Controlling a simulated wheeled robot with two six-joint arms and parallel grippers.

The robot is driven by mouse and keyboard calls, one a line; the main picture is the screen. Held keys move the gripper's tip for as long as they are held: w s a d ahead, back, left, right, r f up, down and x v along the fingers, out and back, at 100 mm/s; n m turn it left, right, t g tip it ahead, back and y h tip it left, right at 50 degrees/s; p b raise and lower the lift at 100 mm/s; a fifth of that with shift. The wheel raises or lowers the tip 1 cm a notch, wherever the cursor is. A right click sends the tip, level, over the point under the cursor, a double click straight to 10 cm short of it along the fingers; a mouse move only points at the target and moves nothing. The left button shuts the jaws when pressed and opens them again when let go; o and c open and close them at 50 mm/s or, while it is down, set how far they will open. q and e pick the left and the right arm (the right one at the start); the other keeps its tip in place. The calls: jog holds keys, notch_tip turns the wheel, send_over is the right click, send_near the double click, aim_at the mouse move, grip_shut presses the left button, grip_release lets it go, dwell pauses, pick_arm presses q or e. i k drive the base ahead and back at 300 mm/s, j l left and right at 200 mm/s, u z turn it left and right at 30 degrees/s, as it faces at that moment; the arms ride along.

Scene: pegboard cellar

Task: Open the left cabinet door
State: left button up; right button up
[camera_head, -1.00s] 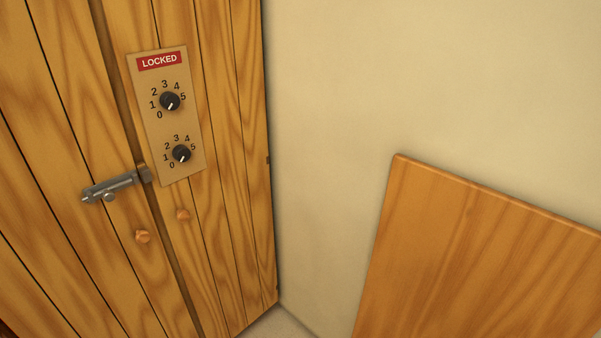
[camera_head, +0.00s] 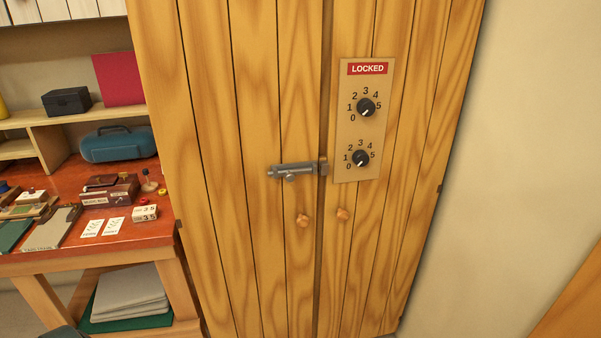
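The wooden cabinet stands upright in the middle of the head view. Its left door (camera_head: 253,240) is shut, with a round wooden knob (camera_head: 303,220) near the centre gap. A grey metal sliding bolt (camera_head: 293,170) lies across the left door and reaches a catch (camera_head: 323,166) at the gap. The right door (camera_head: 372,250) is also shut and has its own knob (camera_head: 342,214). Neither gripper shows.
Left of the cabinet is a reddish workbench (camera_head: 120,250) with a music box (camera_head: 108,190), number cards (camera_head: 102,227), a small block reading 3 5 (camera_head: 145,213) and a blue case (camera_head: 118,144). A wooden panel edge (camera_head: 575,305) shows at the lower right.

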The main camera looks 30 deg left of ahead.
aim_at(232, 88)
jog(key=u, duration=1.45)
